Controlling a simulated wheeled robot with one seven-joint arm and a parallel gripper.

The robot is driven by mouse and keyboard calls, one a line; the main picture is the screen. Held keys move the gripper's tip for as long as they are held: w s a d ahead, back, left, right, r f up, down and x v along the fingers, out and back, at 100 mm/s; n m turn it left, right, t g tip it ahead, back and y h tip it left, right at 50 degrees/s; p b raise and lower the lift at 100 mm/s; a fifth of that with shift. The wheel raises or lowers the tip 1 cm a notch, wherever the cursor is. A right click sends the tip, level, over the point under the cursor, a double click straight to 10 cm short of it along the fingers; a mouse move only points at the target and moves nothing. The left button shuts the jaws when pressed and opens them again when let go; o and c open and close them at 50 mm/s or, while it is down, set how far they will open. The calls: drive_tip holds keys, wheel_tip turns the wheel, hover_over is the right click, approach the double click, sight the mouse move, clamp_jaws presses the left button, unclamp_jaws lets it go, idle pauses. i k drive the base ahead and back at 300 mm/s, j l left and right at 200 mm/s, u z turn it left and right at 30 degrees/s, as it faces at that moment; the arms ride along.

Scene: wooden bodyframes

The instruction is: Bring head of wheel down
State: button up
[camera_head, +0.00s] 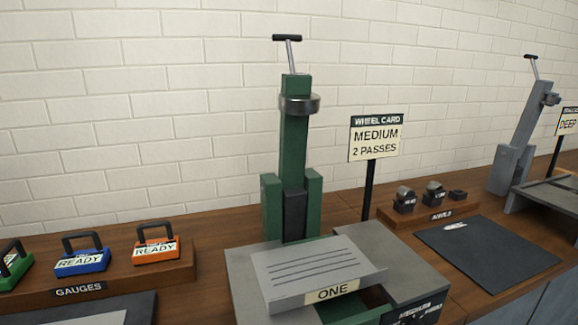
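The wheel machine in the middle has a green column (294,150) standing upright on the bench against the wall. Its head, a round grey metal wheel (299,104), sits near the top of the column, well above the bed. A black T-shaped handle (287,38) on a thin rod rises from the column's top. Below, a grey ridged plate (315,268) labelled ONE (332,294) lies tilted on the machine's grey bed (400,262). My gripper is not in the view.
A sign reading WHEEL CARD, MEDIUM, 2 PASSES (376,139) stands right of the column. A gauge rack (186,270) with several handled gauges is at left. An anvil rack (430,219), a dark mat (488,252) and a second grey machine (512,165) are at right.

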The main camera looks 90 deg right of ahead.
sight(297, 101)
drive_tip(key=k+l, duration=0.2)
drive_tip(key=k, duration=0.35)
drive_tip(key=k+l, duration=0.15)
drive_tip(key=k, duration=0.4)
